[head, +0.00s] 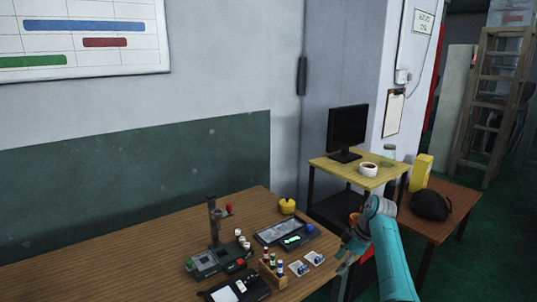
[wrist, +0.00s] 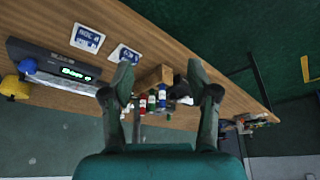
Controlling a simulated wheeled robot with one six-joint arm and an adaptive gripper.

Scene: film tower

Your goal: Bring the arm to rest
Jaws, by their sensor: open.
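My teal arm (head: 390,245) comes in from the lower right in the head view. My gripper (head: 343,264) is at the right edge of the wooden workbench (head: 120,262), close to the two blue-and-white cards. In the wrist view, my gripper (wrist: 160,76) has its two dark fingers spread wide apart. Nothing is held between them. Below the fingers, apart from them as far as I can tell, a small wooden rack (wrist: 153,77) with coloured bottles stands on the bench; it also shows in the head view (head: 273,277).
A black device with a green display (head: 291,240) and a post stand (head: 213,222) are on the bench. A monitor (head: 347,127) and a cup (head: 368,169) stand on a yellow-topped cart (head: 340,168). A black bag (head: 431,205) lies on a brown table beside it. Green floor is free at far right.

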